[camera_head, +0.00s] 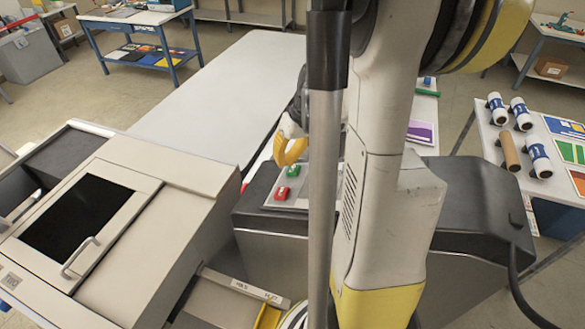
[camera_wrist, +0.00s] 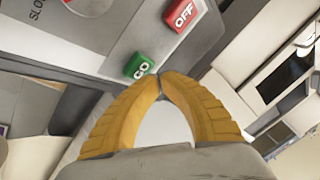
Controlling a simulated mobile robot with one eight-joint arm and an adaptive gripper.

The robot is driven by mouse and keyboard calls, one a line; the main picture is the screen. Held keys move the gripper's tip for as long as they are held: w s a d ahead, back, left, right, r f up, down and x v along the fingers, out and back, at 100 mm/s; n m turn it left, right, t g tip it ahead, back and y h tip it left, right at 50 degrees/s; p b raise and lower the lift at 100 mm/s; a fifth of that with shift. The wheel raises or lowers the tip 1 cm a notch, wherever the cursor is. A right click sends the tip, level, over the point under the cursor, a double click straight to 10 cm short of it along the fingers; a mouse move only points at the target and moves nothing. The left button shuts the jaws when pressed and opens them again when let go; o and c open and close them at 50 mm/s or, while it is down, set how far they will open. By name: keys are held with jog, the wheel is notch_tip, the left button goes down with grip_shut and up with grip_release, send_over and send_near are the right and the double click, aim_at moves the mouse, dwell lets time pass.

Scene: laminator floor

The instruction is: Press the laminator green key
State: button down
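The green key (camera_head: 293,171) sits on the grey control panel of the laminator, beside the red key (camera_head: 281,193). In the wrist view the green key (camera_wrist: 138,66) reads "GO" and the red key (camera_wrist: 183,15) reads "OFF". My gripper (camera_head: 287,163) has yellow fingers and hangs just by the green key. In the wrist view the fingertips (camera_wrist: 159,76) meet, with nothing held between them. The tips show right beside the lower right edge of the green key. I cannot tell whether they touch it.
The laminator body (camera_head: 465,215) is black and grey. A beige cabinet (camera_head: 140,205) with a dark window and handle stands at left. A long pale table (camera_head: 225,95) stretches behind. A side table at right holds several rolls (camera_head: 538,160). My arm hides part of the machine.

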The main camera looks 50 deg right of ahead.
dwell(0.7)
jog(key=shift+s+f+b, duration=0.15)
jog(key=shift+f+b, duration=0.25)
jog(key=shift+b, duration=0.1)
